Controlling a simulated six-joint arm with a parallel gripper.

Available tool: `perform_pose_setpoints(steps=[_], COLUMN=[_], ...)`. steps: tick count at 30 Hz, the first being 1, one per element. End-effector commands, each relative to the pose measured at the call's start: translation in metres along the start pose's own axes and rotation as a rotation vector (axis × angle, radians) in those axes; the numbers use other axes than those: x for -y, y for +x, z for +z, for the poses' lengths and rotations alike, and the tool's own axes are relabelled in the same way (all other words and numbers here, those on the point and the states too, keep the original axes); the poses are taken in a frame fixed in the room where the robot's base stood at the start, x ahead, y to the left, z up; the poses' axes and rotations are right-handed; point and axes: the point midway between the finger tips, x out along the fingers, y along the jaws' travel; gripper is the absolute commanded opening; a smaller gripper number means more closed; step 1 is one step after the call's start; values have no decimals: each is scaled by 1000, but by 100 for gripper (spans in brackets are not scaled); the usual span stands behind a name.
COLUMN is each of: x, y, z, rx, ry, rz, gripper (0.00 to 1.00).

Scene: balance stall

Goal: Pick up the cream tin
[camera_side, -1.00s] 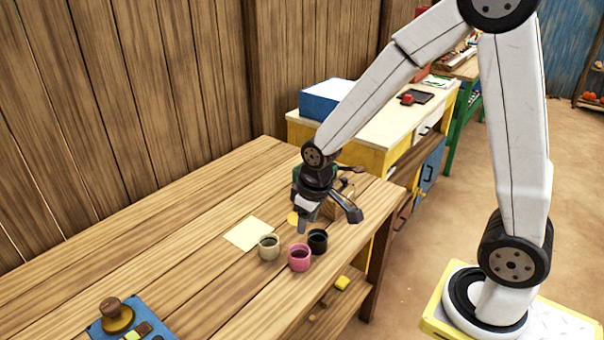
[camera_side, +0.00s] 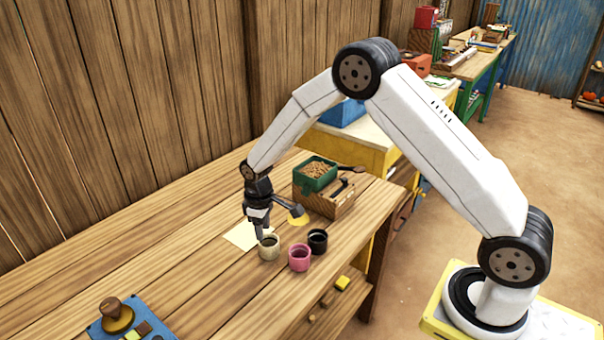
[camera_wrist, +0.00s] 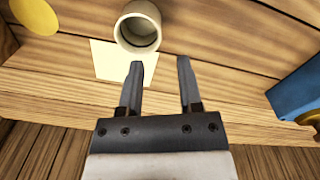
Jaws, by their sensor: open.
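The cream tin (camera_side: 269,247) is a small open-topped cup standing upright on the wooden table, beside a pink tin (camera_side: 299,258) and a black tin (camera_side: 317,241). My gripper (camera_side: 262,236) is open and empty, just above and behind the cream tin in the side view. In the wrist view, the cream tin (camera_wrist: 139,28) lies ahead of the fingertips (camera_wrist: 160,66), nearer the left finger. The tin is not between the fingers. Whether a finger touches it cannot be told.
A pale yellow sheet (camera_side: 240,237) lies behind the cream tin, and a yellow disc (camera_side: 299,220) is beyond the tins. A wooden box (camera_side: 322,205) with a green tray (camera_side: 316,174) stands at the back right. A blue board (camera_side: 105,329) lies at the front left.

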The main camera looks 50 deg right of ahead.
Motion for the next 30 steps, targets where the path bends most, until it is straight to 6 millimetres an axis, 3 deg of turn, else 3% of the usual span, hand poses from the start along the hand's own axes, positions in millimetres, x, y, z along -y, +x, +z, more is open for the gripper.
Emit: perform_pose_setpoints(steps=[13, 23, 30], x=[0, 0, -2], y=[23, 30, 51], z=[0, 0, 1], rx=[0, 0, 1], ry=[1, 1, 1], rz=[0, 0, -1], gripper=[45, 45, 45])
